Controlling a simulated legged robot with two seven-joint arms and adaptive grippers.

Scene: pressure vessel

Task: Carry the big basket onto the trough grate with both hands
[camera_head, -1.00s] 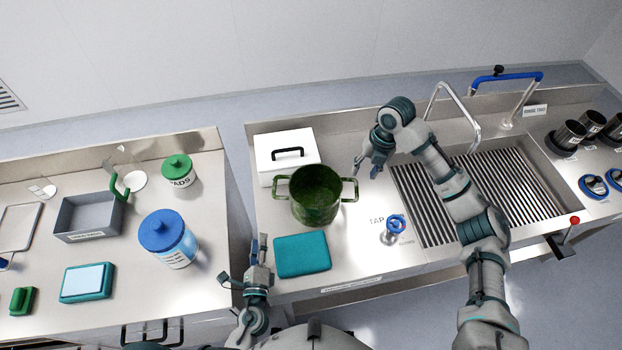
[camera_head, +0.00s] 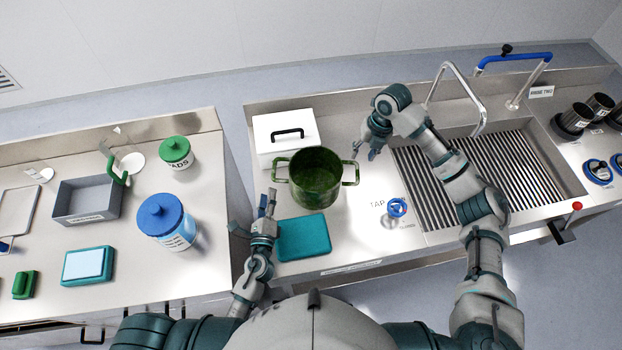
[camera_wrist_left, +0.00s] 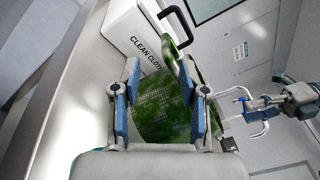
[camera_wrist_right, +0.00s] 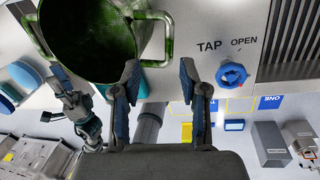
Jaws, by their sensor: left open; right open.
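The big basket (camera_head: 315,182) is green and round with a loop handle on each side. It stands upright on the steel counter, left of the trough grate (camera_head: 497,185). My left gripper (camera_head: 267,203) is open and empty, left of the basket and just below its left handle. In the left wrist view the basket (camera_wrist_left: 165,115) shows between the open fingers. My right gripper (camera_head: 367,150) is open, beside the right handle and slightly above it. In the right wrist view the basket (camera_wrist_right: 90,40) is at the upper left, its near handle ahead of the open fingers.
A white box (camera_head: 285,140) with a black handle stands behind the basket. A teal folded cloth (camera_head: 303,238) lies in front of it. A blue tap knob (camera_head: 397,207) sits between basket and trough. A faucet (camera_head: 465,95) arches over the trough's back.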

